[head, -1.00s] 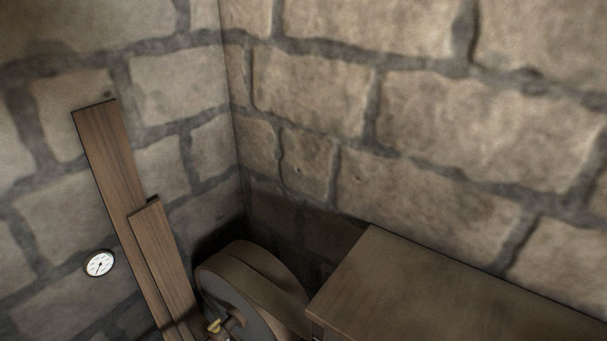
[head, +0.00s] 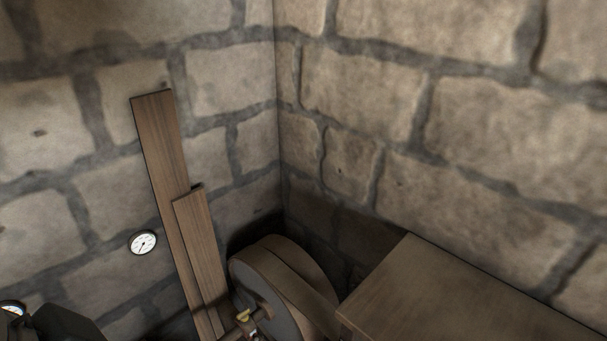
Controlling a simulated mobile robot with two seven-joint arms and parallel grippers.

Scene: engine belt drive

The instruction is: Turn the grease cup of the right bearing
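A small brass-yellow fitting (head: 243,316), which may be a grease cup, shows low in the head view beside the hub of a large wheel (head: 262,294). I cannot tell from this view which bearing it belongs to, and the parts below it are cut off by the bottom edge. Neither of my grippers is in view.
Two wooden planks (head: 160,150) lean on the stone wall left of the wheel. A round gauge (head: 143,242) is on the wall, with another gauge (head: 13,308) at the lower left near a dark object (head: 65,325). A wooden box-like top (head: 440,295) stands at the right.

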